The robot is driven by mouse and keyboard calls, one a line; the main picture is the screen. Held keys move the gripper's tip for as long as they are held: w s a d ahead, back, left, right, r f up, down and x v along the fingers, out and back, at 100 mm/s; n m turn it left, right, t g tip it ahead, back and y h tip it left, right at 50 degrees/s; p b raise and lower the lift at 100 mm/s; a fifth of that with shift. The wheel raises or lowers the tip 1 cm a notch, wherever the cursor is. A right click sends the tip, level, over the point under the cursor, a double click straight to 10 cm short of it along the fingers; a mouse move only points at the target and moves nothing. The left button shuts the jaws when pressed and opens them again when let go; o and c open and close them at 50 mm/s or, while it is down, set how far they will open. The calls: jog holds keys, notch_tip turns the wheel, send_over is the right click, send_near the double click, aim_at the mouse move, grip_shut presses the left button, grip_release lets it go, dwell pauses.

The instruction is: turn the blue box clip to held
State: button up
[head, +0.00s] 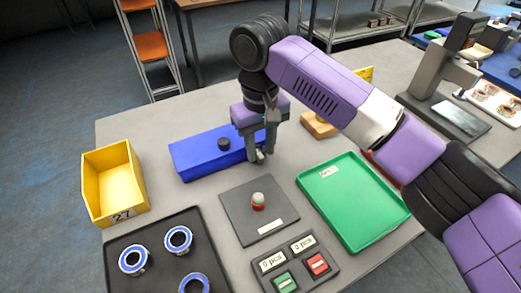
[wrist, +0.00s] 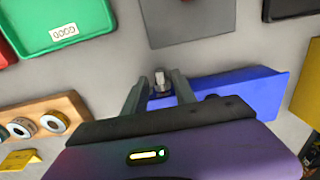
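The blue box (head: 198,157) is a long, low block lying on the grey table in the head view. It also shows in the wrist view (wrist: 255,90), partly covered by my gripper. A small metal piece (wrist: 160,80), which looks like the clip, stands at the box's end. My gripper (head: 262,157) points down at that same right end. In the wrist view its two fingers (wrist: 160,76) are apart, one on each side of the metal piece, with narrow gaps. I cannot tell whether either finger touches it. The clip's turn position is not clear.
A black knob (head: 223,144) is on the box. A yellow bin (head: 112,183) stands left, a green tray (head: 345,215) right. A black tray (head: 150,285) holds several bearings. A wooden holder (wrist: 50,112) is nearby.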

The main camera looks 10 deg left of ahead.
jog(key=shift+f, duration=0.65)
grip_shut()
